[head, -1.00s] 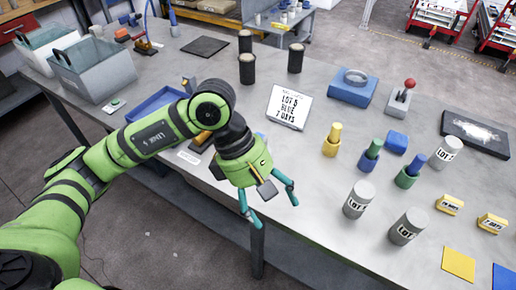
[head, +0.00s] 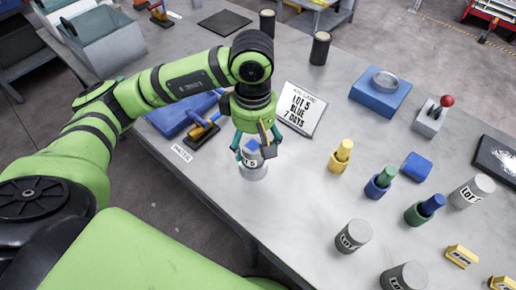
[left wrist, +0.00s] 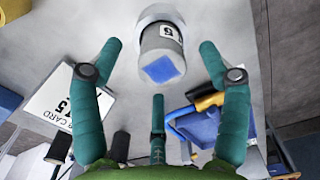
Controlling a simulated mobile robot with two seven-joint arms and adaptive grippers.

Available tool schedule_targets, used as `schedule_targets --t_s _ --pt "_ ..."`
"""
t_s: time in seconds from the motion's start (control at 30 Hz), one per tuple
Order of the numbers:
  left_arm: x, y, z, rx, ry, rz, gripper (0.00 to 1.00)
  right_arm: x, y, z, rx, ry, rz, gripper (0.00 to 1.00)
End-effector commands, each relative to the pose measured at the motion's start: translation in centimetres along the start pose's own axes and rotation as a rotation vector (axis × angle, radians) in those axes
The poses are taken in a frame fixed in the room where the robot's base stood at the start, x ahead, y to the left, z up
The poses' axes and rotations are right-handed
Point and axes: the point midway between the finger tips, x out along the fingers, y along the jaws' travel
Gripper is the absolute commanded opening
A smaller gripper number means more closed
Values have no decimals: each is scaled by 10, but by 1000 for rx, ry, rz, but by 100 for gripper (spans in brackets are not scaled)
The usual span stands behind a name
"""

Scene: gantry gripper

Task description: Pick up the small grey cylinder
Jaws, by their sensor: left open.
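A small grey cylinder (head: 252,173) with a white label reading 5 and a blue patch on top stands on the table near its front edge. It also shows in the left wrist view (left wrist: 161,46), its blue patch facing the camera. My left gripper (head: 255,150) is just above it in the head view, pointing down. Its teal fingers are spread apart, and the cylinder shows beyond and between them in the left wrist view. No grip on it is visible. The fingers partly hide its top in the head view. My right gripper is not in view.
Several other grey LOT cylinders (head: 352,236) stand at the right. A card (head: 300,108) reading LOT 5 BLUE 7 DAYS stands behind the gripper. A blue tray (head: 180,118) and a stamp-like tool (head: 203,130) lie left of it. Bare table lies right of the cylinder.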

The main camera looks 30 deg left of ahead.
Motion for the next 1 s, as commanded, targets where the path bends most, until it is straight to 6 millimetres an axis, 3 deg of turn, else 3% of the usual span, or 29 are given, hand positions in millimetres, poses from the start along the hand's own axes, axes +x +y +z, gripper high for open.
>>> schedule_targets --t_s 0.2,0.33,0.63,0.8,0.83,1.0 --pt "26 1 -6 -3 -1 -7 76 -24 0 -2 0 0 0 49" --pt "44 2 -6 -2 -2 -3 76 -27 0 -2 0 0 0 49" --pt "51 3 -6 1 -1 1 76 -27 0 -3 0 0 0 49" --pt "51 3 -5 1 -1 1 8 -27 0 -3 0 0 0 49" --pt "51 3 -5 0 -1 1 0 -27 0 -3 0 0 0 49" --pt "50 4 -5 0 -2 3 0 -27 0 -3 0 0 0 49"
